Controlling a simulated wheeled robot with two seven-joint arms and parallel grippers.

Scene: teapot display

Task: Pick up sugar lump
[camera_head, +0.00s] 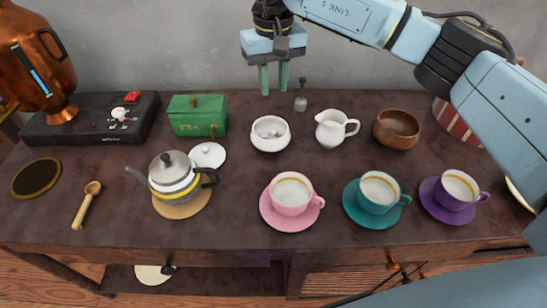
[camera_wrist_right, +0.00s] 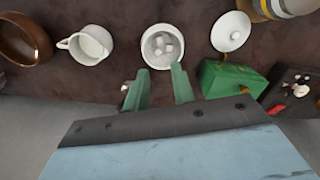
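Pale sugar lumps (camera_wrist_right: 168,46) lie inside a white sugar bowl (camera_head: 259,143), which stands near the middle of the table; the bowl also shows in the right wrist view (camera_wrist_right: 147,50). My right gripper (camera_head: 274,92) points down with its green fingers apart and nothing between them. It is above and behind the bowl in the head view. In the right wrist view its fingertips (camera_wrist_right: 162,68) are apart just short of the bowl's rim in the picture. My left gripper is not in view.
A white lid (camera_head: 208,155), green box (camera_head: 197,116), white jug (camera_head: 333,129) and brown bowl (camera_head: 397,129) surround the sugar bowl. A small stoppered item (camera_head: 300,100) stands behind. In front are a teapot (camera_head: 174,181) and pink (camera_head: 291,196), teal (camera_head: 377,194) and purple (camera_head: 454,193) cups.

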